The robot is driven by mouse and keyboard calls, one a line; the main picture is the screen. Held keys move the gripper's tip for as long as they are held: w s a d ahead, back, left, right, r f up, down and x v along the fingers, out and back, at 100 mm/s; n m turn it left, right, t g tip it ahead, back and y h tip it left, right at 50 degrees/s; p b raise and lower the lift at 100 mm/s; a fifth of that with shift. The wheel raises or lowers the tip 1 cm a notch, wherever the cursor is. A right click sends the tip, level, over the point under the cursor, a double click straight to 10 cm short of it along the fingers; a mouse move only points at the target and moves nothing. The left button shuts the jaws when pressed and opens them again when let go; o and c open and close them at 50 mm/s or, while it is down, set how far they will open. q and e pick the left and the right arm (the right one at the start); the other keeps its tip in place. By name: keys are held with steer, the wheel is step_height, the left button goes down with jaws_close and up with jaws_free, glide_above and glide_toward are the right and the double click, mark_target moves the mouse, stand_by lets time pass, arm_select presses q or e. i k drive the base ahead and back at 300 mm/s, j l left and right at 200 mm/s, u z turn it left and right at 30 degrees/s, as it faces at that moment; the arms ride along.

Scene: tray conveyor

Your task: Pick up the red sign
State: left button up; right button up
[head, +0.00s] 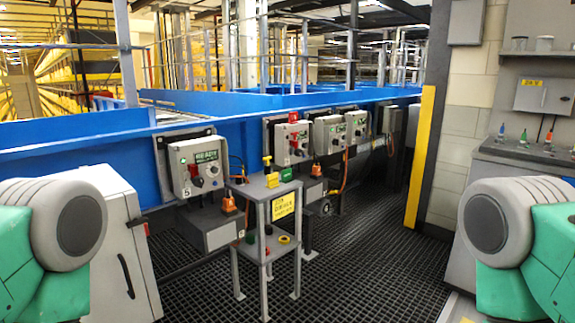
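No plainly readable red sign shows. A small red piece (293,117) sits at the top of the second control box (291,144) on the blue conveyor side; I cannot tell whether it is the sign. A yellow sign (284,207) with dark lettering hangs on the stand's front. Neither gripper is in view; only my green and grey arm parts show at the lower left and lower right.
The blue conveyor (225,133) runs across with several control boxes. Yellow (267,165) and green (286,174) items sit on the stand. A white cabinet (118,250) stands at left, a yellow post (420,158) at right. The dark grated floor (370,255) is open between.

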mark_target(293, 116)
steer(key=i+l+z, duration=0.35)
steer(key=i, duration=0.5)
steer(key=i+z, duration=0.35)
steer(key=i, duration=0.5)
